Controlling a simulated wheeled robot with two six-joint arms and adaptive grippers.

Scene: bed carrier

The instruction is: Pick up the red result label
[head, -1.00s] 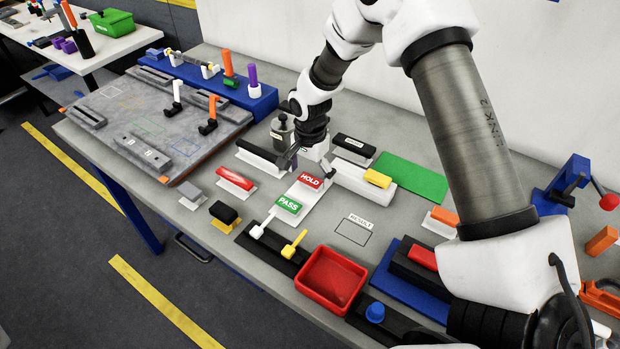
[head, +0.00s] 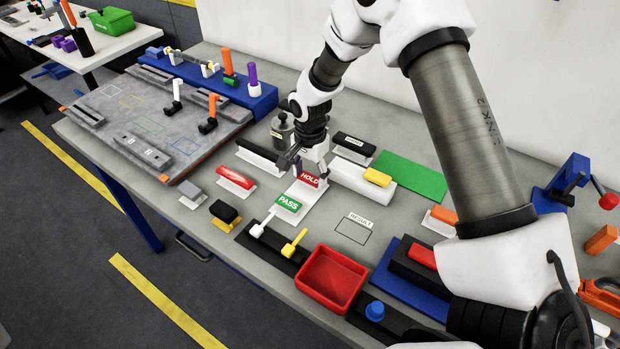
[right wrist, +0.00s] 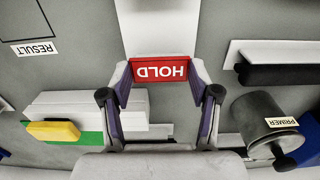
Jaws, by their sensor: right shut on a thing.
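The red label reading HOLD (head: 309,180) sits on the white label holder, at its far end, with the green PASS label (head: 288,204) nearer the front. My right gripper (head: 303,172) is at the red label with its fingers down. In the right wrist view the red label (right wrist: 160,70) lies between the two fingertips of my right gripper (right wrist: 160,88), one at each end, and the jaws are shut on it. The label still appears to be at its place on the holder; I cannot tell whether it has lifted. My left gripper is not in view.
A RESULT outline (head: 353,230) lies on bare table to the right. A red tray (head: 331,279) stands at the front. A white block with a yellow piece (head: 377,177) and a grey PRIMER canister (right wrist: 262,120) stand close to my right gripper.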

